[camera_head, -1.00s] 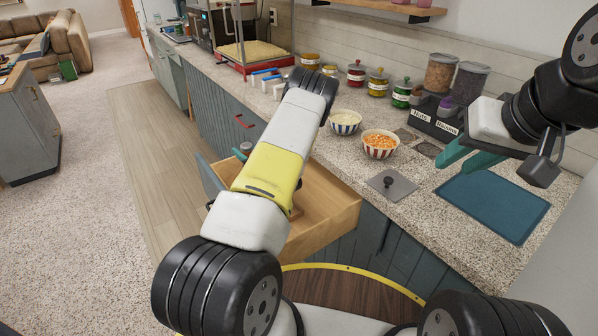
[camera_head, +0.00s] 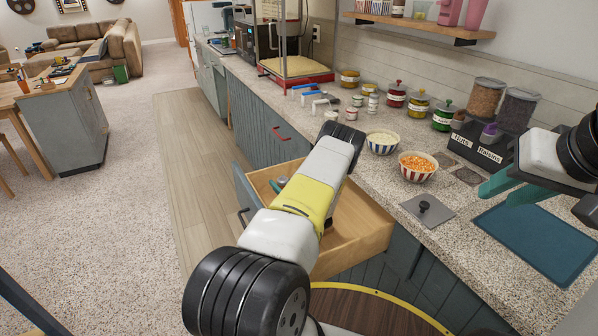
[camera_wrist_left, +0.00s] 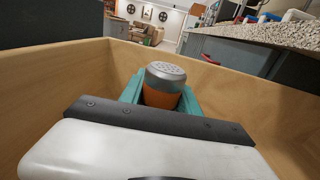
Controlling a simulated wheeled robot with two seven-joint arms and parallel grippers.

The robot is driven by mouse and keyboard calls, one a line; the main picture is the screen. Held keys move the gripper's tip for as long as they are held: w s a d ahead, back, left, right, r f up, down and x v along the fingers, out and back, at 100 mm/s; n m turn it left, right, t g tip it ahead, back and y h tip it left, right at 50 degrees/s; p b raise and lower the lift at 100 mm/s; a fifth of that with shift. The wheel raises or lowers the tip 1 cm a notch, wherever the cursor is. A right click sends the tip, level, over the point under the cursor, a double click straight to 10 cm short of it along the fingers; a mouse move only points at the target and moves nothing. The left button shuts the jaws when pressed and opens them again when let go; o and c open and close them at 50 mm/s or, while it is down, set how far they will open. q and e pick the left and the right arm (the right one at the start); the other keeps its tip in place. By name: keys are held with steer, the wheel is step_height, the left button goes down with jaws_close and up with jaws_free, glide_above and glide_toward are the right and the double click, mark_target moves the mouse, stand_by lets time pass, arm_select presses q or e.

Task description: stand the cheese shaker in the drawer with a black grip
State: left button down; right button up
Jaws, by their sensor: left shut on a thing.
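The cheese shaker (camera_wrist_left: 165,73), with a perforated grey lid and an orange body, is upright between the teal fingers of my left gripper (camera_wrist_left: 160,92) in the left wrist view. My left gripper is shut on it, inside the open wooden drawer (camera_head: 372,240). The shaker's base is hidden, so I cannot tell whether it touches the drawer floor. In the head view my left forearm covers much of the drawer. The drawer's black grip (camera_head: 243,216) shows on its front. My right gripper (camera_head: 508,186) has its teal fingers apart and empty over the counter.
A closed drawer with a red grip (camera_head: 281,134) is farther along.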

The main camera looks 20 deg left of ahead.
arm_select(q)
steer(key=shift+f, duration=0.55)
steer(key=c, duration=0.9)
jaws_free()
